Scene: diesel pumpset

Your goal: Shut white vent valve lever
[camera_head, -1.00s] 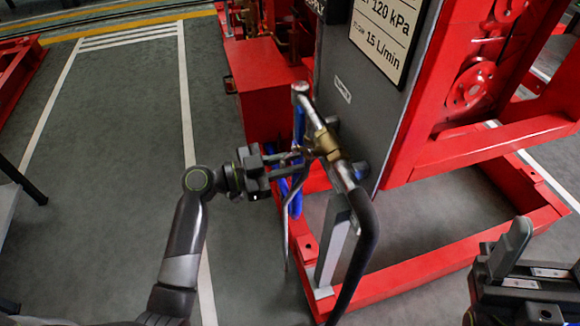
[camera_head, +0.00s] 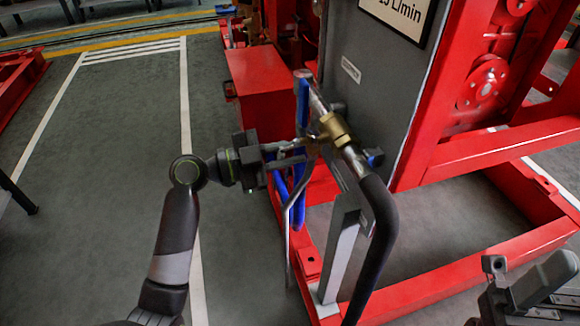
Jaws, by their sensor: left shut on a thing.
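A brass valve (camera_head: 335,128) sits on a metal pipe in front of the grey panel. A pale lever (camera_head: 292,144) runs left from the valve, nearly level in the picture. My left gripper (camera_head: 282,150) is shut on the lever's left end, with its fingers partly hiding it. The lever's colour is hard to judge in this light. My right gripper (camera_head: 522,275) is at the lower right, away from the valve. Its fingers stand apart, and nothing shows between them.
A black hose (camera_head: 378,225) curves down from the pipe. Blue tubing (camera_head: 298,205) and a thin grey bar (camera_head: 288,235) hang below the valve. A red frame (camera_head: 450,265) surrounds the base, with a red box (camera_head: 262,75) behind.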

